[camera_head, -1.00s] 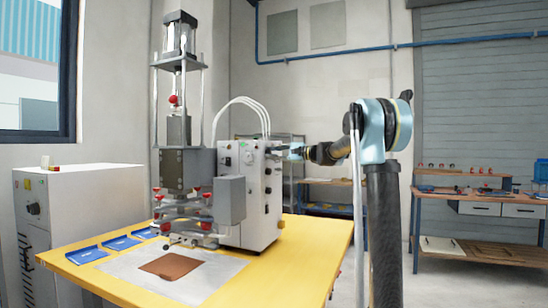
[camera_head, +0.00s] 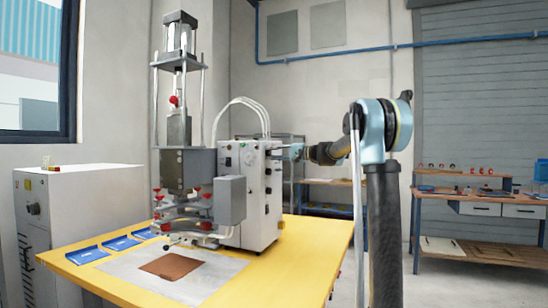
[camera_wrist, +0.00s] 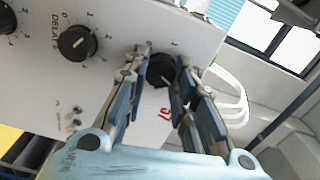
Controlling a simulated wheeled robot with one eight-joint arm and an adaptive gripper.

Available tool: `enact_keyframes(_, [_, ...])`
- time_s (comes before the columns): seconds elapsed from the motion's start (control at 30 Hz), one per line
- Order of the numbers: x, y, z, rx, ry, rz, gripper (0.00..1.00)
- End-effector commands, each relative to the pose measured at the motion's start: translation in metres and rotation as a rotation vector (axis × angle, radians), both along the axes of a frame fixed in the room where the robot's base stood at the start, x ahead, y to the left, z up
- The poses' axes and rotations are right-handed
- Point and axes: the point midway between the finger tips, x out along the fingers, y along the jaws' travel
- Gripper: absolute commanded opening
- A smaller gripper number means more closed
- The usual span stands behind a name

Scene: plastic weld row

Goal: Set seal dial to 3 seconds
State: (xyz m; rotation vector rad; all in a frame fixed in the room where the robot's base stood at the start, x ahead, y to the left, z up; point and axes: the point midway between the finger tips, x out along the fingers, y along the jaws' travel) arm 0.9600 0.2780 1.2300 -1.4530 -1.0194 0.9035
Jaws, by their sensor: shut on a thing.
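The grey-white control box (camera_head: 252,205) of the weld press stands on the yellow table. In the wrist view its panel (camera_wrist: 110,20) carries black dials with number scales. My gripper (camera_wrist: 162,62) has a finger on each side of one black dial (camera_wrist: 160,74) and is shut on it. The digits 0 and 1 show above this dial; its pointer and most of its scale are hidden by the fingers, and I cannot read its name. A dial marked DELAY (camera_wrist: 77,43) sits to the left. In the head view my gripper (camera_head: 282,151) is at the box's right side, small and indistinct.
Another dial (camera_wrist: 6,18) is at the wrist view's left edge, and small switches (camera_wrist: 72,118) sit lower on the panel. White hoses (camera_wrist: 235,105) curve past the box. Blue trays (camera_head: 87,254) and a brown sheet (camera_head: 172,265) lie on the table (camera_head: 300,262).

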Motion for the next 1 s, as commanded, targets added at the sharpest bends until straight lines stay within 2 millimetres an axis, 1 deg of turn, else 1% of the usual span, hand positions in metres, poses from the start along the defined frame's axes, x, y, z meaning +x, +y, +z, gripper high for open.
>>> enact_keyframes(0.03, [0.0, -0.001, -0.003, -0.006, 0.0, -0.002, 0.27])
enact_keyframes(0.07, [0.0, -0.001, -0.003, -0.006, 0.0, -0.002, 0.34])
enact_keyframes(0.1, [0.0, -0.001, -0.003, -0.006, 0.0, -0.002, 0.43])
enact_keyframes(0.13, [0.0, -0.001, -0.003, -0.006, 0.0, -0.002, 0.44])
enact_keyframes(0.27, [0.0, -0.002, -0.003, -0.006, 0.0, -0.002, 0.44])
enact_keyframes(0.37, [-0.002, -0.008, -0.003, -0.006, 0.0, -0.003, 0.45])
enact_keyframes(0.47, [-0.006, -0.021, -0.003, -0.007, 0.0, -0.005, 0.47])
enact_keyframes(0.7, [-0.022, -0.067, -0.003, -0.004, 0.001, -0.007, 0.47])
enact_keyframes(0.83, [-0.032, -0.08, -0.002, -0.002, 0.001, 0.002, 0.47])
enact_keyframes(1.0, [-0.038, -0.099, -0.002, -0.001, 0.0, 0.004, 0.47])
